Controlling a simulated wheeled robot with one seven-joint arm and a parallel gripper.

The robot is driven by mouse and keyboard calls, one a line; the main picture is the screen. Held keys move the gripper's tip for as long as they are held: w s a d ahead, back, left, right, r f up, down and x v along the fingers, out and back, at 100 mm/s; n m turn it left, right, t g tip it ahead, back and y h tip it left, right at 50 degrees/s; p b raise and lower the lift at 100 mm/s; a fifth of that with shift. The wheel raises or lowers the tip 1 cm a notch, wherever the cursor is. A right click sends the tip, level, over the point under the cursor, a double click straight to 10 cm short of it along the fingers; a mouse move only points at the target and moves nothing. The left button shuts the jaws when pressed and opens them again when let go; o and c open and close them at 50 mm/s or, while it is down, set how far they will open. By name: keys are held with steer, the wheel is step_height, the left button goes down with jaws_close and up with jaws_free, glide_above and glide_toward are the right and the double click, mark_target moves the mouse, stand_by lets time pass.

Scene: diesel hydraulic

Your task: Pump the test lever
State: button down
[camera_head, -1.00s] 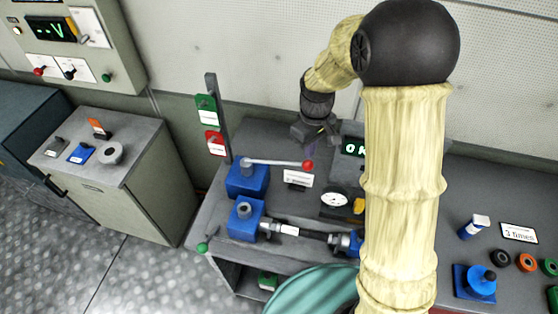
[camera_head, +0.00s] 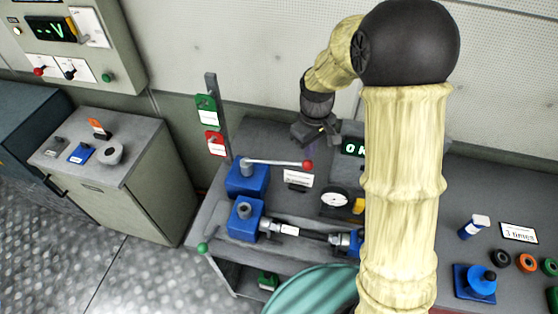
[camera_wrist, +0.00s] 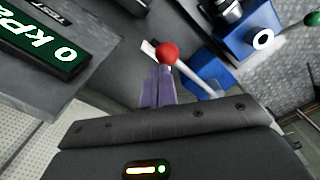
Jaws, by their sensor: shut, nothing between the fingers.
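The test lever (camera_head: 262,162) is a silver rod with a red ball knob (camera_head: 308,165). It runs from a blue block (camera_head: 247,178) on the bench out to the right, nearly level. The rod also shows in the wrist view (camera_wrist: 150,50), with the red knob (camera_wrist: 168,54) right by the fingertips. My gripper (camera_head: 312,149) is above and just behind the knob. In the wrist view its purple fingers (camera_wrist: 158,82) are together and empty. I cannot tell whether they touch the knob.
A green display (camera_wrist: 66,54) reads 0 kPa. A round gauge (camera_head: 334,199) and a small white label (camera_head: 299,178) are near the lever. A second blue block (camera_head: 245,219) with a hose fitting stands in front. My arm hides part of the bench.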

step_height(320, 180, down, 9)
steer(key=b, duration=0.6)
stand_by(4.7)
step_height(320, 180, up, 10)
steer(key=p, duration=0.8)
steer(key=shift+r, duration=0.15)
steer(key=shift+w, duration=0.1)
stand_by(0.5)
